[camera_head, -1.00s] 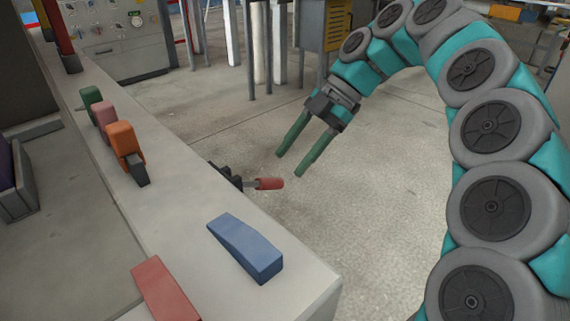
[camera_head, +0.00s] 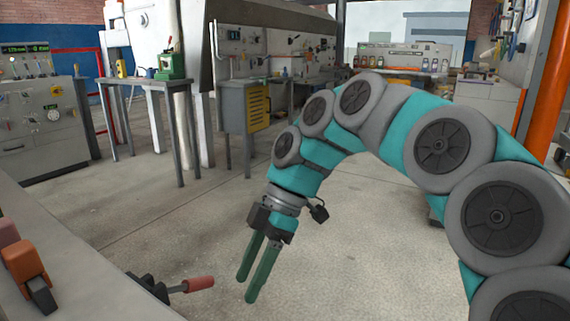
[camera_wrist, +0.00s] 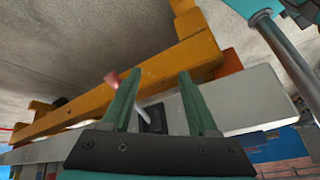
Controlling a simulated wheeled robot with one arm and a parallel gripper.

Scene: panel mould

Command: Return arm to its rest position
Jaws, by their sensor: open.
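My arm arches in from the right in the head view, with my gripper (camera_head: 249,284) hanging down over the open floor. Its two green fingers are apart with nothing between them. A clamp with a red handle (camera_head: 198,284) sticks out from the edge of the grey mould panel (camera_head: 60,265), just left of my fingers. In the wrist view my green fingers (camera_wrist: 155,95) stand apart, and the red-tipped handle (camera_wrist: 112,77) shows beyond them, near the left finger.
An orange-topped clamp (camera_head: 24,262) sits on the panel at the lower left. A workbench with a green machine (camera_head: 170,66), a yellow cabinet (camera_head: 258,109) and a control cabinet (camera_head: 40,125) stand behind.

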